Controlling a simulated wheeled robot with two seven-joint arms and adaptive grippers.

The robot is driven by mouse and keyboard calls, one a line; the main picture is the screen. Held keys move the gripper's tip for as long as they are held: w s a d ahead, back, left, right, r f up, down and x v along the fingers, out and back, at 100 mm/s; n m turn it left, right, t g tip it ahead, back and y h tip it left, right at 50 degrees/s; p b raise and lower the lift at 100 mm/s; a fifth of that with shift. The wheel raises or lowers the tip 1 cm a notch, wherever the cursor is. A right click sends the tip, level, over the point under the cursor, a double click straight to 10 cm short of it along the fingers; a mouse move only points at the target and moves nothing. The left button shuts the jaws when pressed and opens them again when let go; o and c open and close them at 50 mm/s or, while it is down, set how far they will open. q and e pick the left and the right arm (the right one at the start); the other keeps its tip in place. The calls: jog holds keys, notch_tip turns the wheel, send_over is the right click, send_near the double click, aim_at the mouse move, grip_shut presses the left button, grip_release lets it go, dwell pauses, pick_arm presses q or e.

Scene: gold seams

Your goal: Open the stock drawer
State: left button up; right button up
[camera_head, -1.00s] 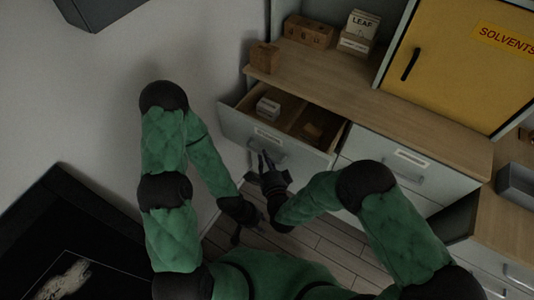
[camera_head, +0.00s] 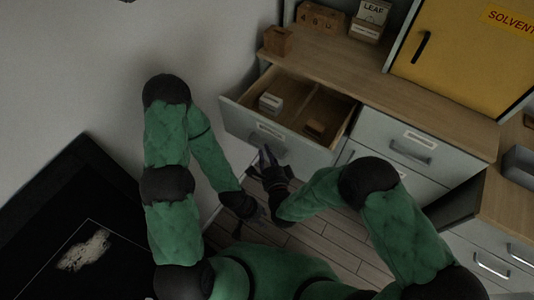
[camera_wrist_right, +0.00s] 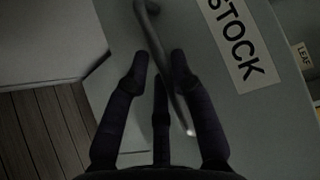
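The stock drawer (camera_head: 246,123) is the grey left-hand drawer under the wooden counter. It stands pulled out in the head view, with small boxes inside. Its STOCK label shows in the right wrist view (camera_wrist_right: 234,40). My right gripper (camera_head: 266,155) is at the front of this drawer. In the right wrist view its dark fingers (camera_wrist_right: 160,58) lie on either side of the bar handle (camera_wrist_right: 155,35), closed around it. My left gripper (camera_head: 250,222) hangs lower, empty, away from the drawer, with its fingers spread apart.
A yellow solvents cabinet (camera_head: 465,60) stands on the counter (camera_head: 400,95), with a LEAF box (camera_head: 370,20) and wooden blocks (camera_head: 278,40) to its left. A closed drawer (camera_head: 400,150) is to the right. A black panel (camera_head: 60,220) lies at lower left.

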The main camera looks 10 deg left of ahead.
jog(key=shift+o, duration=0.6)
jog(key=shift+s, duration=0.1)
jog(key=v, duration=1.1)
jog(key=shift+s+d, duration=0.2)
jog(key=shift+s, duration=0.15)
jog(key=shift+w, duration=0.1)
